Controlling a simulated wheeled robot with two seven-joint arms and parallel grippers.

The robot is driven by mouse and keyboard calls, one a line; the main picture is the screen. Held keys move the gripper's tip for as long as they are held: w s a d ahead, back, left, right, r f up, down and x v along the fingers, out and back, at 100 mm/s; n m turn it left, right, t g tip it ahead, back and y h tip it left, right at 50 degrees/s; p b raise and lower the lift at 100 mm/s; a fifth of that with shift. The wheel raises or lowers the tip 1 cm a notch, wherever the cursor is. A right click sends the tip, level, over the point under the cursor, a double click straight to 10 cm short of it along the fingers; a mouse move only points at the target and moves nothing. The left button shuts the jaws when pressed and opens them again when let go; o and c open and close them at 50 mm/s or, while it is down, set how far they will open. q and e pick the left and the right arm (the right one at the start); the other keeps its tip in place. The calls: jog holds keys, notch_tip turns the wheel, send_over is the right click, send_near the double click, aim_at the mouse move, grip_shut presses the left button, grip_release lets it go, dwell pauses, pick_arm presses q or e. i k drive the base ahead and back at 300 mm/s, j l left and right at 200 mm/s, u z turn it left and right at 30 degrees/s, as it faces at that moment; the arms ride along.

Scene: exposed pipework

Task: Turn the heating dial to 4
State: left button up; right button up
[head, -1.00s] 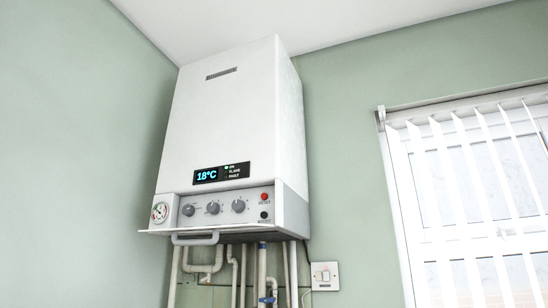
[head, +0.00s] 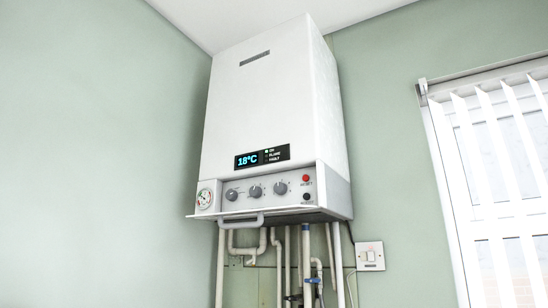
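A white boiler (head: 270,105) hangs on the wall in the head view. Its lower grey panel carries three round grey dials in a row: a left dial (head: 232,194), a middle dial (head: 256,191) and a right dial (head: 280,188). The dial markings are too small to read, so I cannot tell which one is the heating dial or where it points. The display (head: 262,157) reads 18°C, and the indicator beside ON looks lit. Neither of my grippers is in view.
A pressure gauge (head: 205,198) sits left of the dials; a red button (head: 306,178) and a black knob (head: 306,196) sit right. A handle-like bar (head: 243,220) juts out below. Several pipes (head: 305,262) run down, near a wall switch (head: 370,256). A window with blinds (head: 500,170) is at right.

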aim_at(255, 192)
jog(key=k+j+u, duration=0.1)
jog(key=u, duration=0.25)
jog(key=j+u, duration=0.35)
jog(key=k+j+u, duration=0.1)
jog(key=u, duration=0.3)
